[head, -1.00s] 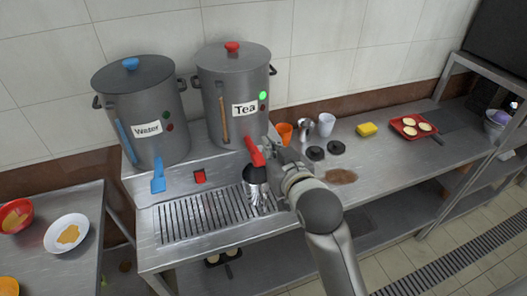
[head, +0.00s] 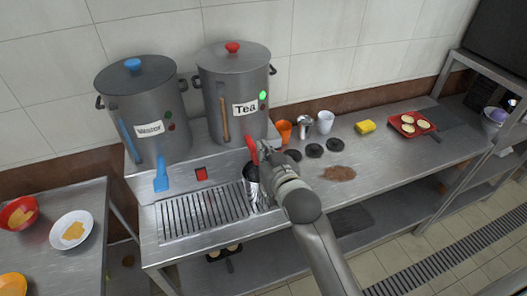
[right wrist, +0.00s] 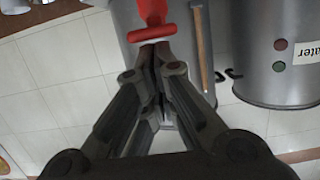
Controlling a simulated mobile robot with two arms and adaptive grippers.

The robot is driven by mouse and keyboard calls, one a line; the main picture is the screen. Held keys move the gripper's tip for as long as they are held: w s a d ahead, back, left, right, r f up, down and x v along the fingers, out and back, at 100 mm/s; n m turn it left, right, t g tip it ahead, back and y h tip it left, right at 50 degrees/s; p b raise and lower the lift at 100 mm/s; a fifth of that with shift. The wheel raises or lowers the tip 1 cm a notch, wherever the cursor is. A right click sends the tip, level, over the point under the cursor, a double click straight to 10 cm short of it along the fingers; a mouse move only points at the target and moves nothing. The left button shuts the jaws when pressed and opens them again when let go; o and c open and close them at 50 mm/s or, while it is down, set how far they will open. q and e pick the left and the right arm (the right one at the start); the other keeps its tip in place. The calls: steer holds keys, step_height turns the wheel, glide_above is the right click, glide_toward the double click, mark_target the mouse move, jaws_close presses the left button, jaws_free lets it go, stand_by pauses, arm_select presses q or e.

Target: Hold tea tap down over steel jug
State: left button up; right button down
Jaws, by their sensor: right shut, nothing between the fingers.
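The tea tap (head: 251,150) is the red handle low on the front of the grey stockpot labelled Tea (head: 225,85). The steel jug (head: 251,190), with a dark upper part, stands on the drip grate below the tap, partly hidden by my right gripper. My right gripper (head: 264,152) is shut and empty beside the tap. In the right wrist view its closed fingertips (right wrist: 152,62) sit close to the red tap handle (right wrist: 152,30); whether they touch it I cannot tell. My left gripper is not in view.
The Water stockpot (head: 145,95) with a blue tap (head: 161,180) stands left of the Tea one. An orange cup (head: 284,130), a metal cup (head: 304,127) and a white cup (head: 325,121) stand to the right, near dark discs (head: 314,151). The slotted drip grate (head: 200,213) is mostly clear.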

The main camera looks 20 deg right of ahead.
steer(key=shift+s+f+t+b, duration=0.15)
steer(key=shift+f+t+b, duration=0.25)
steer(key=shift+b, duration=0.65)
steer(key=shift+r, duration=0.15)
steer(key=f+t+b, duration=0.1)
steer(key=t+b, duration=0.1)
steer(key=b, duration=0.3)
steer(key=s+f+t+b, duration=0.1)
steer(key=f+t+b, duration=0.1)
steer(key=b, duration=0.3)
stand_by(5.7)
